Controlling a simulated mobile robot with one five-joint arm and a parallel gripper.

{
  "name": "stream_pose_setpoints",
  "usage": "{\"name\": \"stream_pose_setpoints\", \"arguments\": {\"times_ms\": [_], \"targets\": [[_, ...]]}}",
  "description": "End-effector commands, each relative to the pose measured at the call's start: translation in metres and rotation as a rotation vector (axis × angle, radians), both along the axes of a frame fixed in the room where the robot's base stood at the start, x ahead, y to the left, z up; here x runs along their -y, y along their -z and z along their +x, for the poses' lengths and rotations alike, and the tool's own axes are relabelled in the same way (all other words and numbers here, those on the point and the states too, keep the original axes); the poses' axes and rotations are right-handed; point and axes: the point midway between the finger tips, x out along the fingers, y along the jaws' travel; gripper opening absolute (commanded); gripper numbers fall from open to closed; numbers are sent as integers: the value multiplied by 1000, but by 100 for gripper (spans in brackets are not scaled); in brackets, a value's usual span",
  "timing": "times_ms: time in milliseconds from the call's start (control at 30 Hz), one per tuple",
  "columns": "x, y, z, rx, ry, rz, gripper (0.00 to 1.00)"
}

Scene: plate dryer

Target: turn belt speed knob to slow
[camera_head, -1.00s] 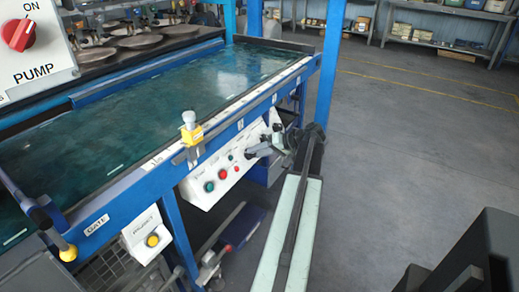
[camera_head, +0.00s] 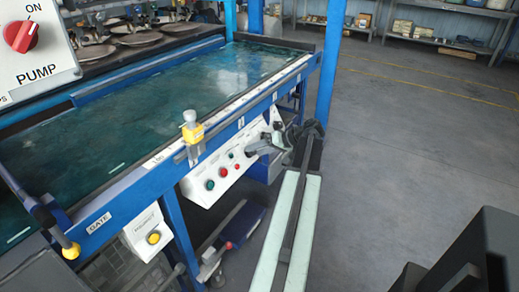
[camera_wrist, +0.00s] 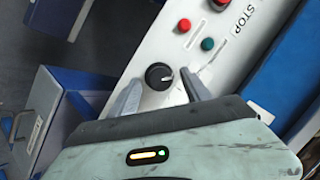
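The belt speed knob (camera_wrist: 159,76) is round and black with a white pointer mark, set on the white control panel (camera_wrist: 130,58). The mark points toward the right in the wrist view. My gripper (camera_wrist: 160,80) is open, with one grey finger on each side of the knob. I cannot tell whether either fingertip touches it. In the head view my gripper (camera_head: 264,147) is at the right part of the panel (camera_head: 230,180) under the blue table edge, and it hides the knob there.
A green button (camera_wrist: 207,44), a red button (camera_wrist: 184,25) and a STOP label sit on the panel near the knob. The blue frame (camera_head: 150,185) carries a yellow-based grey-topped handle (camera_head: 191,128) above the panel. Open grey floor (camera_head: 400,150) lies to the right.

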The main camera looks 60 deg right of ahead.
Motion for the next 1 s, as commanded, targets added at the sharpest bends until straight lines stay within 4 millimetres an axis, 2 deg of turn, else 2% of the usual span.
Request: {"name": "stream_pose_setpoints", "arguments": {"times_ms": [367, 733, 1000], "targets": [[2, -5, -5, 1, 4, 0, 55], [17, -42, -58, 0, 5, 1, 55], [18, -42, -64, 1, 1, 0, 55]]}}
